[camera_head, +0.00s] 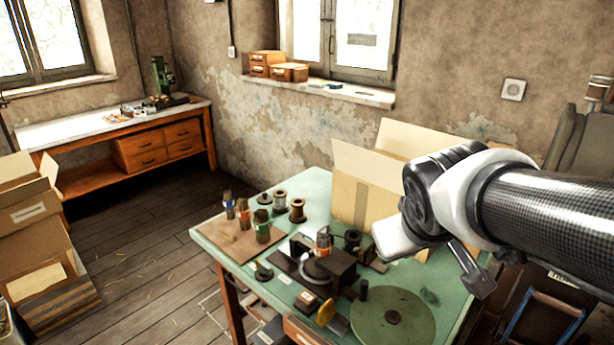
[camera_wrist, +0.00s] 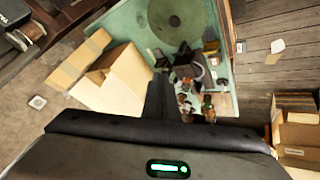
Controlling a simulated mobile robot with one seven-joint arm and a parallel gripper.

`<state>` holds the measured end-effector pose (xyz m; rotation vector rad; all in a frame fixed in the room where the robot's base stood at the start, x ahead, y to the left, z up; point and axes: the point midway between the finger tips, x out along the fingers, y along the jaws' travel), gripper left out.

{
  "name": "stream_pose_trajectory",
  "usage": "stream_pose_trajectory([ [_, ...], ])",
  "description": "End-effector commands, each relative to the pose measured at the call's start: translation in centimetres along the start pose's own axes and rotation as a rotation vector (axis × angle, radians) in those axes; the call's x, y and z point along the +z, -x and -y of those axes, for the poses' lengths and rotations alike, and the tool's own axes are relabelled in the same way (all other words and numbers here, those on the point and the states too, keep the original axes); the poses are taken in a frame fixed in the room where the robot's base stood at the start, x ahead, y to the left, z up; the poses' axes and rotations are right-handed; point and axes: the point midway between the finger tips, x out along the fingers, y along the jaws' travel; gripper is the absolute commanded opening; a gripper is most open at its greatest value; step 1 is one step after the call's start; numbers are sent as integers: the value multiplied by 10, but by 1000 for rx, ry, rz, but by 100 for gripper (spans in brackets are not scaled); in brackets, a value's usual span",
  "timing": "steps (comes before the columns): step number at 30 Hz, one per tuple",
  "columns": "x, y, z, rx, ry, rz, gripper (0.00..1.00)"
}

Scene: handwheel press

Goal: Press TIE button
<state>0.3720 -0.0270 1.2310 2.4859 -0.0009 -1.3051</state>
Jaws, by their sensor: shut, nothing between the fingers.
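My gripper (camera_head: 477,284) hangs from the arm at the right of the head view, above the right part of the green table (camera_head: 215,238). In the wrist view the fingers (camera_wrist: 158,88) are shut and empty, apart from the things on the table. A black machine (camera_head: 342,266) with a pale curved part stands near the middle of the table. Small labelled boxes (camera_head: 307,301) lie in front of it near the table's front edge. The lettering is too small to read, so I cannot tell which part is the TIE button.
An open cardboard box (camera_head: 352,195) stands at the table's back, left of my gripper. A green round disc (camera_head: 375,325) lies at the front right. Spools (camera_head: 297,210) and a brown board (camera_head: 228,246) are at the left. More cartons (camera_head: 35,235) stand on the floor.

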Motion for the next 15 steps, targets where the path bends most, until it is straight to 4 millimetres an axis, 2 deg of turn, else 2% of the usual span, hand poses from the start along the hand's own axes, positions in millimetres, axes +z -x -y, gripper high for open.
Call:
stream_pose_trajectory([
  [1, -10, -29, 3, 13, 78, -18, 0],
  [5, -45, -82, 18, 17, 283, -103, 0],
  [9, -70, -135, 54, -38, 486, -198, 0],
  [15, -83, -193, 121, -174, 711, -327, 0],
])
